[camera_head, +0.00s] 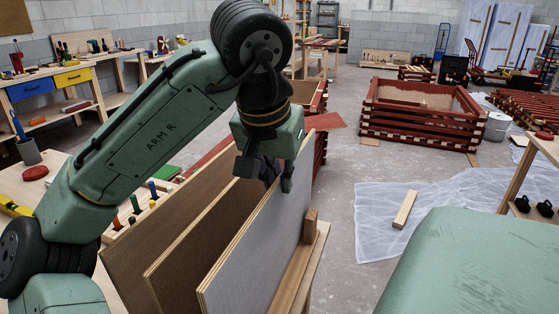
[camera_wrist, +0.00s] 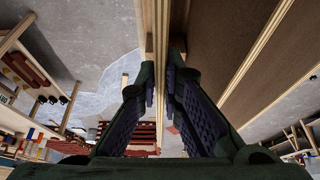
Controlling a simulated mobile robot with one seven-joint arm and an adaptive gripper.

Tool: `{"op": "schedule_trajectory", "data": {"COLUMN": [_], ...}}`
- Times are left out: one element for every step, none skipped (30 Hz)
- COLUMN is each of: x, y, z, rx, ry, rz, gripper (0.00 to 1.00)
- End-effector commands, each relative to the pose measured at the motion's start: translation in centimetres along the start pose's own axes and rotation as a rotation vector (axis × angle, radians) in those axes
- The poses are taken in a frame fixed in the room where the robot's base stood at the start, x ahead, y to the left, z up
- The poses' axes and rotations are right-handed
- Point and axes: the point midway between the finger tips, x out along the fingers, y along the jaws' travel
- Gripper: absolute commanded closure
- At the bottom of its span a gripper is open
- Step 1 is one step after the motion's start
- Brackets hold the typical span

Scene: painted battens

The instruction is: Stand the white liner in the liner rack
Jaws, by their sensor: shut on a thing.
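The white liner (camera_head: 258,245) is a large pale grey-white sheet with a light wood edge, standing on edge and leaning slightly in the head view. My gripper (camera_head: 275,182) is at its upper edge and is shut on it. In the wrist view, the liner's edge (camera_wrist: 160,45) runs between my two ribbed finger pads. A wooden rail with a short upright post (camera_head: 310,224), seemingly part of the liner rack, lies along the liner's right side. The liner's lower edge is out of view, so I cannot tell whether it is seated in the rack.
Two brown sheets, a middle one (camera_head: 200,235) and a left one (camera_head: 150,225), stand to the left of the liner with gaps between. A red slatted crate (camera_head: 420,125) stands farther back. Plastic sheeting (camera_head: 375,215) with a loose batten (camera_head: 404,209) covers the floor at right.

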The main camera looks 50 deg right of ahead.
Motion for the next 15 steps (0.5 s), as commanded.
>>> {"op": "schedule_trajectory", "data": {"x": [0.1,0.2,0.3,0.3,0.4,0.5,0.6,0.6,0.7,0.8,0.8,0.9,1.0,1.1,1.1], "y": [0.0,0.0,0.0,0.0,0.0,0.0,0.0,0.0,0.0,0.0,0.0,0.0,0.0,0.0,0.0], "z": [0.0,0.1,0.1,0.1,0.2,0.2,0.2,0.2,0.3,0.3,0.3,0.4,0.4,0.4,0.5], "rx": [0.000,0.000,0.000,0.000,0.000,0.000,0.000,0.000,0.000,0.000,0.000,0.000,0.000,0.000,0.000], "ry": [0.002,0.002,0.002,0.002,0.002,0.002,0.002,0.002,0.002,0.002,0.002,0.002,0.002,0.002,0.002], "rz": [0.000,0.000,0.001,0.001,0.001,0.001,0.001,0.001,0.001,0.000,0.000,0.000,0.000,0.000,0.000], "gripper": [1.00,1.00,1.00,1.00,1.00,1.00,1.00,1.00,1.00,1.00,1.00,1.00,1.00,1.00,1.00]}}
